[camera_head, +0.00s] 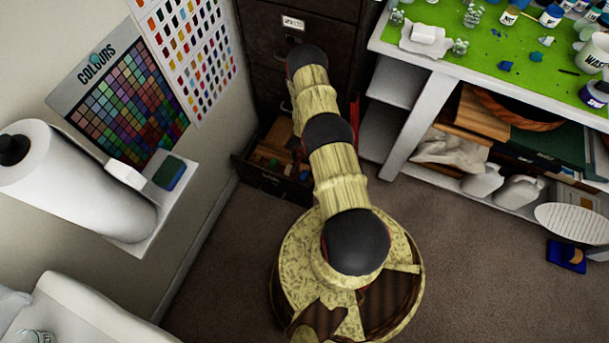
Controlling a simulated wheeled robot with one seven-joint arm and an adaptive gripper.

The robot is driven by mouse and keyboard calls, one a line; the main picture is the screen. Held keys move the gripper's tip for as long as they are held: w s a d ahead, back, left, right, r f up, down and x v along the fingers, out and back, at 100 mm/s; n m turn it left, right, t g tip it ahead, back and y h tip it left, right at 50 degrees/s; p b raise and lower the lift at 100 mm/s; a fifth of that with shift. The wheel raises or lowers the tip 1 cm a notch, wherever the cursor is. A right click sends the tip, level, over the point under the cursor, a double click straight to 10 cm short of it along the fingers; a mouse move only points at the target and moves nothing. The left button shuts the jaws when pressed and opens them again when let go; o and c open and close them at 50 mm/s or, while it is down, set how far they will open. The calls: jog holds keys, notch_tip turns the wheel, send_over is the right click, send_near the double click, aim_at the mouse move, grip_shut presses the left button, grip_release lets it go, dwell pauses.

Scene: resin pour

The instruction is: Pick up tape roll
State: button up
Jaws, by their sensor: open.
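I cannot make out a tape roll in the head view. An open drawer (262,181) low in the dark cabinet holds small items in brown, orange, blue and green, too small to tell apart. My own yellow and black arm crosses the middle of the view and covers part of the drawer and cabinet. My gripper does not show; the far end of the arm is a dark joint in front of the cabinet.
A workbench (440,66) with a green mat (462,42) carries jars, bottles and cups at the upper right. Its lower shelf holds white jugs (482,181). A wall shelf (165,205) holds a paper roll (75,185). Brown carpet (480,270) is mostly clear at lower right.

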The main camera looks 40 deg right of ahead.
aim_at(305, 174)
jog(key=shift+s+f+b, duration=0.15)
jog(key=shift+f+b, duration=1.3)
jog(key=shift+f, duration=1.1)
jog(key=shift+c, duration=1)
grip_shut()
